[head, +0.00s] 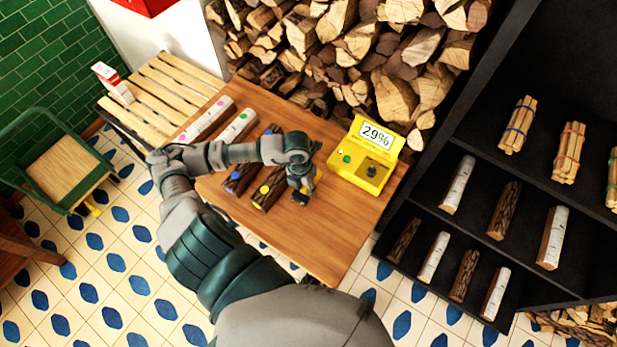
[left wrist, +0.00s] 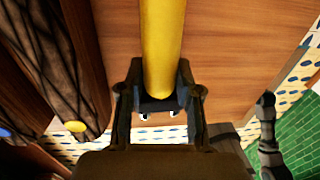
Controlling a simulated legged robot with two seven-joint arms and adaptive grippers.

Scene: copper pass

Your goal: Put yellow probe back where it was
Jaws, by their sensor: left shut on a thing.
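The yellow probe (left wrist: 162,40) is between the fingers of my left gripper (left wrist: 158,100) in the left wrist view. In the head view my left gripper (head: 302,196) is over the wooden table (head: 330,238), and only a little of the probe shows beside it. The gripper is shut on the probe. The yellow meter (head: 348,172) stands on the table just right of the gripper, apart from it. Its display reads 29%, and a dark round part shows on its front. The probe's tip is hidden in the head view. My right gripper is not seen.
Two pale logs (head: 205,119) and two dark logs (head: 270,188) with coloured dots lie on the table, left of the gripper and partly behind my arm. Stacked firewood (head: 350,45) stands behind. A black shelf (head: 470,225) is at right. The table's front is clear.

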